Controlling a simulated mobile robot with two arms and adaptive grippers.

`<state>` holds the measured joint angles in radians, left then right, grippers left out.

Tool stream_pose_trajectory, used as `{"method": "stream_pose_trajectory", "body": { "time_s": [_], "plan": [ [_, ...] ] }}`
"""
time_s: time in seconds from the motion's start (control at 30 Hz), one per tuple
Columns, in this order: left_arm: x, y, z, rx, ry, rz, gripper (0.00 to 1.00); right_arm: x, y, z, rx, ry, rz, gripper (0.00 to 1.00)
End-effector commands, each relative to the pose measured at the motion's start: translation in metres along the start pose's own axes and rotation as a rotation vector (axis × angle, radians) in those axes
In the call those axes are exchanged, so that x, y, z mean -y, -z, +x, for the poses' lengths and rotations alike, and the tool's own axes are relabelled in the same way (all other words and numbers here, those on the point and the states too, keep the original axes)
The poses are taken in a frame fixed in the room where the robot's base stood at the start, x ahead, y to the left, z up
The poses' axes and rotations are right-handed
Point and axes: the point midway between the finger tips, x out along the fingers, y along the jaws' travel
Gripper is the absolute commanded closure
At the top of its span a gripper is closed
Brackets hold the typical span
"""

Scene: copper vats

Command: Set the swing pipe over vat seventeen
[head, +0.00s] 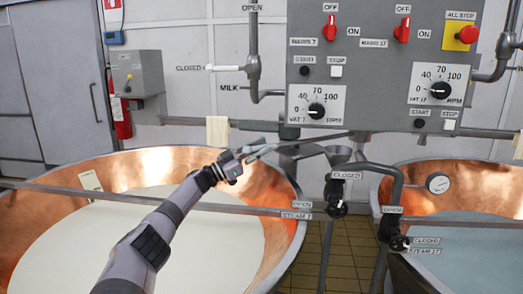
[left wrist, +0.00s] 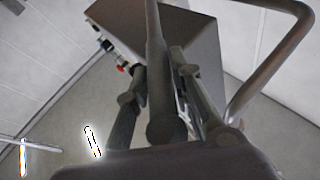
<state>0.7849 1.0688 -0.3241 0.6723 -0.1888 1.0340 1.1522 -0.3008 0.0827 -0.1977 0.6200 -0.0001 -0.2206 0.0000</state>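The swing pipe (head: 308,141) is a thin grey pipe that runs from my left gripper towards the panel. My left gripper (head: 262,153) is at its near left end, above the right rim of the left vat (head: 268,185). In the left wrist view the pipe (left wrist: 156,60) runs between the two fingers, its round end close to the camera. The fingers lie very near its sides; I cannot tell whether they press on it. The right vat (head: 475,203) holds bluish-white liquid; its panel label seems to read 17, but is small. My right gripper is not in view.
A grey funnel-like piece (head: 338,153) stands between the vats. Dark steam pipes with valves (head: 337,195) rise there, and a rail (head: 200,201) crosses in front of the left vat. The control panel (head: 382,70) hangs behind. A tiled floor strip lies between the vats.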

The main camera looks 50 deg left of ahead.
Motion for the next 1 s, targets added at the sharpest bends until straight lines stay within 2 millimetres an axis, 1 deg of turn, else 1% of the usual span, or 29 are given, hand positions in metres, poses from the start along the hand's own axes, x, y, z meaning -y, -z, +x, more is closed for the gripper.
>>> {"method": "stream_pose_trajectory", "body": {
  "time_s": [0.03,0.23,0.5,0.63,0.77,1.0],
  "plan": [
    [0.0,0.0,0.0,0.0,-0.001,0.0,0.74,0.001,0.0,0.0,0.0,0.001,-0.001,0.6],
    [0.0,0.0,0.0,-0.001,-0.001,0.0,0.61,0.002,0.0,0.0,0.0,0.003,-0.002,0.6],
    [0.0,0.0,0.0,-0.001,0.0,0.0,0.6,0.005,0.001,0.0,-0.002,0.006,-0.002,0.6],
    [0.0,-0.001,-0.004,0.0,0.0,0.0,0.6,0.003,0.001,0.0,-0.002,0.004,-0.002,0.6],
    [-0.001,-0.002,-0.017,0.004,0.0,-0.001,0.6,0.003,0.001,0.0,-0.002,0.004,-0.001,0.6],
    [-0.001,-0.003,-0.055,0.006,-0.001,-0.001,0.6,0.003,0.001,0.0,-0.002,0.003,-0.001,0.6]
  ]
}}
